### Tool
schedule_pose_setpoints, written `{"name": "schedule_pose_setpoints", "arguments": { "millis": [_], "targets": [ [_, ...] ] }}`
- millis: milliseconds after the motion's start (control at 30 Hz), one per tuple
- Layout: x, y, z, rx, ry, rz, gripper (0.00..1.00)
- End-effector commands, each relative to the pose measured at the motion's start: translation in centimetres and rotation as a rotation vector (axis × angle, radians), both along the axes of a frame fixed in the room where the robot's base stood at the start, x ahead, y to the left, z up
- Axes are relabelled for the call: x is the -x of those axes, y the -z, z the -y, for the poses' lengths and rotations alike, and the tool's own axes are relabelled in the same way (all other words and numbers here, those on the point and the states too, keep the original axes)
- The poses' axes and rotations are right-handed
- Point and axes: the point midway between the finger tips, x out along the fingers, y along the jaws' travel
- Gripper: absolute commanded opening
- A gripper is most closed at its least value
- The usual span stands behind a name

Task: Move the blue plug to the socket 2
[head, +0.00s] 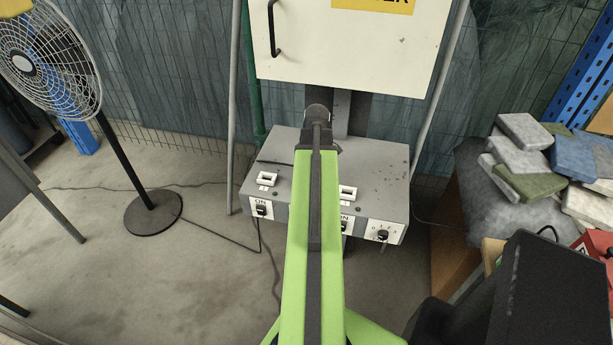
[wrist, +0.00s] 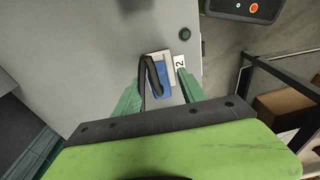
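In the wrist view, the blue plug (wrist: 164,93) with a black cable loop over it is at the light plate of socket 2 (wrist: 157,55), beside a label "2" (wrist: 180,62). Whether it is fully seated cannot be told. My gripper (wrist: 160,80) has its green fingers on either side of the plug, with narrow gaps showing between them and it; it looks open. In the head view, my green arm reaches to the grey socket box (head: 383,180), and the gripper and plug are hidden behind it.
The box front has switches, including a rotary dial (head: 383,235). A white cabinet (head: 355,45) hangs above. A fan (head: 150,208) stands left, with cables on the floor. Stone blocks (head: 525,150) are piled at the right. The floor at left (head: 210,270) is mostly clear.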

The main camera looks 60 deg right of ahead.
Motion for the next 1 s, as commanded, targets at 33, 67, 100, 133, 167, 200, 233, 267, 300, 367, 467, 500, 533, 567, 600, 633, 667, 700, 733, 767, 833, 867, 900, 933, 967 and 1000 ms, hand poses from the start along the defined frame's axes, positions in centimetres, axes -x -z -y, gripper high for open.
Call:
{"name": "schedule_pose_setpoints", "arguments": {
  "millis": [33,67,100,133,167,200,233,267,300,367,467,500,533,567,600,633,667,700,733,767,833,867,900,933,967,1000],
  "targets": [
    [0.0,0.0,0.0,0.0,0.0,0.0,0.49],
    [0.0,0.0,0.0,0.0,0.0,0.0,0.49],
    [0.0,0.0,0.0,0.0,0.0,0.0,0.49],
    [0.0,0.0,0.0,0.0,0.0,0.0,0.49],
    [0.0,0.0,0.0,0.0,0.0,0.0,0.49],
    [0.0,-0.1,0.0,0.0,0.0,0.0,0.49],
    [0.0,-0.2,0.0,0.0,0.0,0.0,0.49],
    [0.0,-0.4,0.0,0.0,0.0,0.0,0.49],
    [0.1,-0.6,0.0,0.0,0.0,0.0,0.49],
    [0.1,-1.3,0.0,0.0,0.0,0.0,0.49],
    [0.3,-2.8,0.1,0.0,0.001,0.0,0.49],
    [0.3,-3.6,0.1,0.0,0.001,0.0,0.49],
    [0.4,-4.2,0.1,0.0,0.001,0.0,0.49],
    [0.4,-4.8,0.1,0.0,0.0,0.0,0.49],
    [0.5,-5.7,0.2,0.0,0.0,0.0,0.49],
    [0.6,-6.4,0.2,0.0,0.0,0.0,0.49],
    [0.7,-7.1,0.2,0.0,0.0,0.0,0.49],
    [0.8,-8.0,0.2,0.0,0.0,0.0,0.49],
    [0.9,-8.7,0.3,0.0,0.0,0.0,0.49],
    [1.0,-9.4,0.3,0.0,0.0,0.0,0.49],
    [1.1,-10.9,0.4,0.0,0.0,0.0,0.49],
    [1.2,-11.5,0.4,0.0,0.0,0.0,0.49],
    [1.3,-12.4,0.4,0.0,0.0,0.0,0.49],
    [1.4,-13.1,0.4,0.0,0.0,0.0,0.49],
    [1.5,-13.7,0.5,0.0,0.001,0.0,0.49],
    [1.6,-14.6,0.5,0.0,0.001,0.0,0.49]
  ]
}}
